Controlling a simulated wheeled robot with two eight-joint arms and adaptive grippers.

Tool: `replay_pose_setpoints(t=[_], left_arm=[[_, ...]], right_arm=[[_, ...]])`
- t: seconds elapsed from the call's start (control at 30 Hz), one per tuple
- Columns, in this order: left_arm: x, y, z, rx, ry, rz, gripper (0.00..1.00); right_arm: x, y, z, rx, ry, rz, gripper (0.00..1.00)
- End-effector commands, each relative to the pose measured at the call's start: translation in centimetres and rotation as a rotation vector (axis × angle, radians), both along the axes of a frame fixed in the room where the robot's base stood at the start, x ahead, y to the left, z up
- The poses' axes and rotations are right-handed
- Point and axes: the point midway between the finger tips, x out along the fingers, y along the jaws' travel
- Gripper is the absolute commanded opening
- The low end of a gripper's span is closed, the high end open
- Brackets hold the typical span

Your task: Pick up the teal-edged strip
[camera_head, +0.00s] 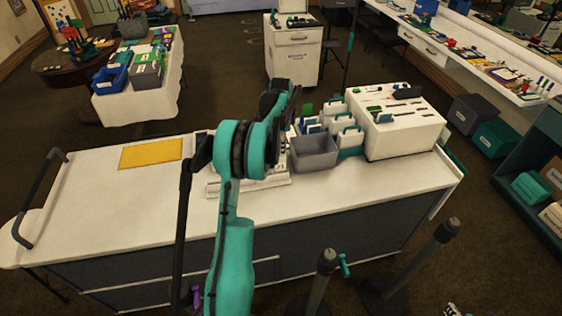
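My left arm reaches up over the white cart. Its dark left gripper (277,103) is above the back of the cart, near the holders. Its fingertips are too small and dark to show whether it is open or shut, or holds anything. Several white pieces with teal edges (350,138) stand upright behind and beside a grey bin (314,153). I cannot tell which of them, if any, is the teal-edged strip. My arm hides part of a white tray-like piece (262,184) on the cart. My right gripper is not in view.
A white box (395,122) with small tools on top stands at the cart's right end. A yellow mat (150,153) lies at the left; the white cart top (110,205) is bare in front of it. Dark posts (425,262) stand before the cart.

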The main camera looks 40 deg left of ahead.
Motion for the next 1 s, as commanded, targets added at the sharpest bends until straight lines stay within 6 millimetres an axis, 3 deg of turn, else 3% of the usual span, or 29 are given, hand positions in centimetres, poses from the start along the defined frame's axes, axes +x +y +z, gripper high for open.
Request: replay_pose_setpoints(t=[0.37,0.6,0.87,1.0], left_arm=[[0.1,0.2,-3.8,-0.003,0.005,-0.007,0.28],[0.1,0.1,-7.4,-0.002,0.004,-0.006,0.28],[0.1,0.0,-8.0,-0.002,0.004,-0.006,0.28],[0.1,0.0,-8.0,-0.002,0.004,-0.006,0.01]], right_arm=[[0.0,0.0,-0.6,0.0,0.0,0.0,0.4],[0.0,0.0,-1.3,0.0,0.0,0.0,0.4],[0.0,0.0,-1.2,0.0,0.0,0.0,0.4],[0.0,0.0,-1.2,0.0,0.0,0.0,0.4]])
